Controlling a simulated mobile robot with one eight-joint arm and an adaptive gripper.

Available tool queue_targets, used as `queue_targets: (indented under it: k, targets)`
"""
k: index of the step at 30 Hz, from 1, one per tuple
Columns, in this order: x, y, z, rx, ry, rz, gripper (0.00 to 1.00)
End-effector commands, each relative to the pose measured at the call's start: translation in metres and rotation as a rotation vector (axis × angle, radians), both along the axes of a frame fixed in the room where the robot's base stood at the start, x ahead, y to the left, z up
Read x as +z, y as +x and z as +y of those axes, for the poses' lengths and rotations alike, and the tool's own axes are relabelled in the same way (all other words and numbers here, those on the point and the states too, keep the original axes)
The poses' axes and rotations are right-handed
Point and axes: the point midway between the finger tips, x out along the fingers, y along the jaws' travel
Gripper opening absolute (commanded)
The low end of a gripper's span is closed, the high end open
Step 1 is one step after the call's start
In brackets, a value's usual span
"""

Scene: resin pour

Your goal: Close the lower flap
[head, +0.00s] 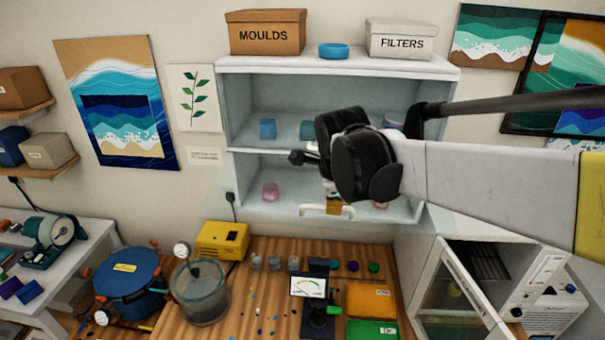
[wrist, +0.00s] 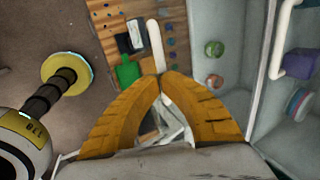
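The lower flap belongs to the pale wall cabinet (head: 222,110). Its white bar handle (head: 310,210) shows at the cabinet's lower front, and it also shows in the wrist view (wrist: 154,38). The flap panel looks clear or very pale, and its exact angle is hard to tell. My gripper (head: 336,206) reaches this handle from the front. In the wrist view its orange fingers (wrist: 163,76) come together on the bar, so they look shut on it. My arm hides the right part of the cabinet.
The cabinet holds small coloured items, such as a pink one (head: 270,191) and a blue one (head: 267,128). Boxes stand on top. An open-fronted white unit (head: 430,290) stands at right.

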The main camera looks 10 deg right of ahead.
Motion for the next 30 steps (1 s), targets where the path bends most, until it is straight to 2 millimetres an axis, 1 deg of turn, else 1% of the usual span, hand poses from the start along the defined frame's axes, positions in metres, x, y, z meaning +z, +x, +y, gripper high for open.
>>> queue_targets:
  k: [1, 5, 8, 11, 16, 21, 26, 30]
  targets:
    - [-0.007, -0.001, 0.000, 0.001, -0.004, -0.010, 0.00]
    - [-0.023, -0.001, 0.001, 0.002, -0.021, -0.061, 0.00]
    - [-0.041, 0.000, 0.000, 0.002, -0.040, -0.120, 0.00]
    - [-0.063, 0.002, 0.000, 0.003, -0.064, -0.196, 0.00]
    - [-0.103, 0.012, -0.004, 0.002, -0.113, -0.346, 0.00]
    - [-0.138, 0.028, -0.008, 0.002, -0.162, -0.499, 0.00]
    - [-0.168, 0.048, -0.015, 0.002, -0.209, -0.645, 0.00]
    - [-0.188, 0.069, -0.023, -0.001, -0.210, -0.647, 0.00]
